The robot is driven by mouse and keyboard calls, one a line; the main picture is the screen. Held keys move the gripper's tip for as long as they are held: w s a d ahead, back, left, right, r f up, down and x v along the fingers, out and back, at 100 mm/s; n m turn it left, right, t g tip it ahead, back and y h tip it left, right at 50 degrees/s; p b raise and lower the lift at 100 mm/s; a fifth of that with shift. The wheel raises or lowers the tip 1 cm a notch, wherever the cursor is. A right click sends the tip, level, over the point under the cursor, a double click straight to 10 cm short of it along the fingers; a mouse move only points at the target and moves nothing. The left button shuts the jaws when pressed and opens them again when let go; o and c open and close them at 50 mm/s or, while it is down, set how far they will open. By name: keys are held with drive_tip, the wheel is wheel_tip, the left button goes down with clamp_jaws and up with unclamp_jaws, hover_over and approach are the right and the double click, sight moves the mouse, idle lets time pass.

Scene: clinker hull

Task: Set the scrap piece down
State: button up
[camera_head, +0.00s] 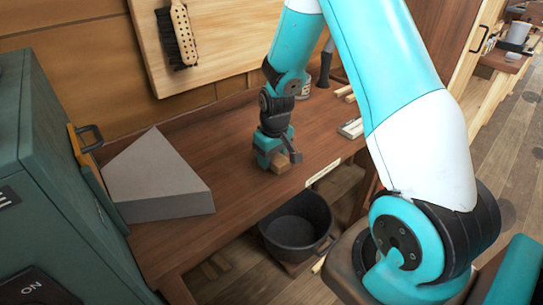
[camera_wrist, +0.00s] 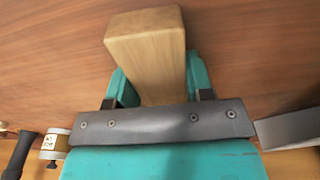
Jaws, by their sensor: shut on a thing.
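The scrap piece (camera_wrist: 150,60) is a light wooden block. In the wrist view it sits between the two teal fingers of my gripper (camera_wrist: 158,85), which is shut on it. In the head view my gripper (camera_head: 276,150) is low over the brown workbench (camera_head: 235,130), with the scrap piece (camera_head: 281,162) showing at its fingertips. The block is at or just above the bench top; I cannot tell whether it touches. Part of the block is hidden by the fingers.
A grey wedge-shaped block (camera_head: 160,180) stands left on the bench, beside a dark green cabinet (camera_head: 50,160). A black bucket (camera_head: 297,225) is below the bench front. Wooden strips and a pale item (camera_head: 351,128) lie to the right. Bare bench surrounds my gripper.

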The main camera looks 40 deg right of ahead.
sight(274, 156)
drive_tip(key=shift+f, duration=0.35)
drive_tip(key=o, duration=1)
drive_tip(key=shift+o, duration=0.2)
drive_tip(key=shift+s+a, duration=0.1)
drive_tip(key=shift+a+f, duration=0.1)
drive_tip(key=shift+r, duration=0.4)
wheel_tip(274, 156, up, 11)
drive_tip(key=s+a+r+n+y, duration=0.1)
drive_tip(key=s+a+r+n, duration=0.1)
drive_tip(key=s+a+r, duration=0.4)
drive_tip(key=s+a+r+n+y, duration=0.1)
drive_tip(key=s+a+r, duration=0.15)
drive_tip(key=a, duration=0.55)
drive_tip(key=s+a+r+n+y, duration=0.1)
drive_tip(key=s+a, duration=0.3)
drive_tip(key=s, duration=0.2)
drive_tip(key=s+a+r+n+g+y, duration=0.1)
drive_tip(key=s+a+n, duration=0.1)
drive_tip(key=s+a, duration=0.2)
drive_tip(key=s, duration=0.3)
drive_tip(key=shift+s+a+r+n, duration=0.2)
drive_tip(key=shift+r+n, duration=0.1)
drive_tip(key=shift+r, duration=0.1)
